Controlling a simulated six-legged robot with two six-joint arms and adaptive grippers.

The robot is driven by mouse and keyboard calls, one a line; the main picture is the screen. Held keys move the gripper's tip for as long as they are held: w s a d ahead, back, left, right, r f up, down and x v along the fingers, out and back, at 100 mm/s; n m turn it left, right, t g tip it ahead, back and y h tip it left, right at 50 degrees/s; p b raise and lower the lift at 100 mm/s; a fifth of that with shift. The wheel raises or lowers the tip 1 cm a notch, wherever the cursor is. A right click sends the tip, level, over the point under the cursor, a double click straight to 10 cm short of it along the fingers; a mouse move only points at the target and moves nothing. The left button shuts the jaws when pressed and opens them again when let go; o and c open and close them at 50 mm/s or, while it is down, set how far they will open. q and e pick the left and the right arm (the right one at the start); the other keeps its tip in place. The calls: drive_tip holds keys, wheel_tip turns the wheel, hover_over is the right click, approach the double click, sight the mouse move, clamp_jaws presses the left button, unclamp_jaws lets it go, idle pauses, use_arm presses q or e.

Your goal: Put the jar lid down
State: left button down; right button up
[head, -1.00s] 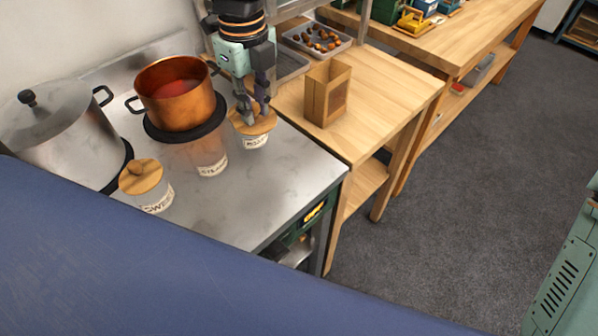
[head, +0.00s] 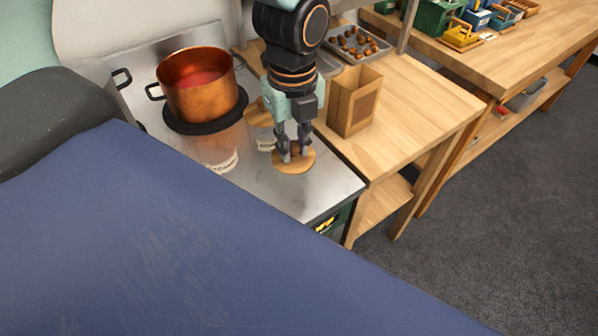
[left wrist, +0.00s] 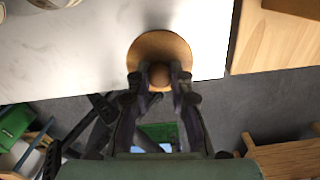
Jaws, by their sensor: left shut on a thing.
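The jar lid (head: 294,168) is a round wooden disc with a knob. My left gripper (head: 293,152) is shut on its knob from above. The lid is over the right front part of the steel counter, close to its edge. I cannot tell whether it touches the counter. In the left wrist view the lid (left wrist: 150,45) shows flat between the fingers (left wrist: 160,76), overlapping the counter's edge. My right gripper is out of view.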

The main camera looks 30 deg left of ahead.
sight(297, 151)
use_arm(q)
wheel_tip(297, 151, down, 3)
drive_tip(key=shift+d+f+b, duration=0.25)
drive_tip(key=shift+f+b, duration=0.1)
drive_tip(key=shift+f, duration=0.1)
drive_tip(key=f, duration=0.3)
drive_tip(key=shift+a+f+b, duration=0.2)
drive_tip(key=shift+a+b, duration=0.05)
drive_tip(key=shift+b, duration=0.15)
drive_tip(key=shift+d, duration=0.25)
drive_tip(key=c, duration=1.4)
unclamp_jaws()
drive_tip(key=shift+a, duration=0.15)
drive_tip(key=shift+o, duration=1)
drive_tip(key=shift+f, duration=0.1)
